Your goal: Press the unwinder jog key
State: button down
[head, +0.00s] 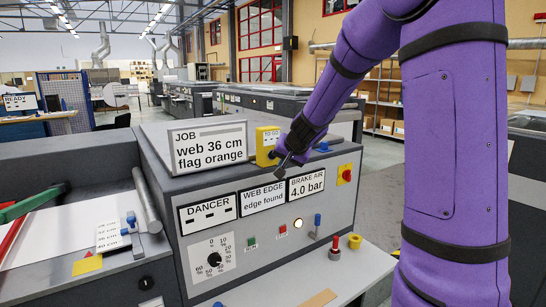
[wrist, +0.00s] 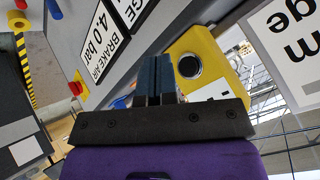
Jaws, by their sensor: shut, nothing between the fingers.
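The unwinder cabinet's sloped front panel (head: 270,215) shows in the head view. Its lower row has a green button (head: 252,241), a small red button (head: 268,236), a lit white button (head: 298,223) and a blue lever (head: 317,220). No readable label says which control is the jog key. My gripper (head: 281,172) is shut and empty, above the "WEB EDGE" and "BRAKE AIR" displays, apart from the lower row. In the wrist view its dark fingers (wrist: 154,80) are together, beside a yellow counter box (wrist: 213,62) with a dark round face.
A "JOB" sign (head: 209,146) reads web 36 cm, flag orange. A black dial (head: 214,259) is at lower left, and a red knob on a yellow plate (head: 345,174) at upper right.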

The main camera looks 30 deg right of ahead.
jog(key=shift+s, duration=1.25)
jog(key=s+a+r+n+g+y, duration=0.1)
jog(key=s+a+r+n+y, duration=0.35)
jog(key=s+a, duration=0.85)
jog(key=s+a+r+n+g+h, duration=0.1)
jog(key=s+n+h, duration=0.1)
jog(key=s, duration=0.7)
jog(key=s+r+n+g+h, duration=0.1)
jog(key=s+h, duration=0.1)
jog(key=s, duration=0.8)
jog(key=shift+a+r+n+g, duration=0.3)
jog(key=shift+a+r+n, duration=0.05)
jog(key=shift+a, duration=0.05)
